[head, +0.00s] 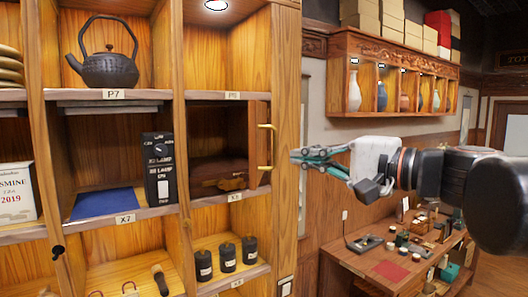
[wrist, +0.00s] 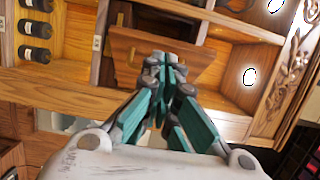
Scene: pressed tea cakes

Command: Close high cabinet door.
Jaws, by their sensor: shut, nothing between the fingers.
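The cabinet door (head: 258,148) is a small wooden panel standing open at the right side of a shelf compartment, seen nearly edge-on in the head view. Its brass bar handle (head: 272,146) faces right. Behind it, the compartment shows a dark brown interior (head: 215,150). My gripper (head: 294,157), with teal fingers, is shut and empty, just right of the handle in the picture. In the wrist view, my fingertips (wrist: 162,66) overlap the door panel (wrist: 130,50). I cannot tell whether they touch it.
A black kettle (head: 108,66) stands on the upper shelf. A wall shelf with vases (head: 355,92) hangs beyond my arm. A wooden desk (head: 350,262) is at lower right.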

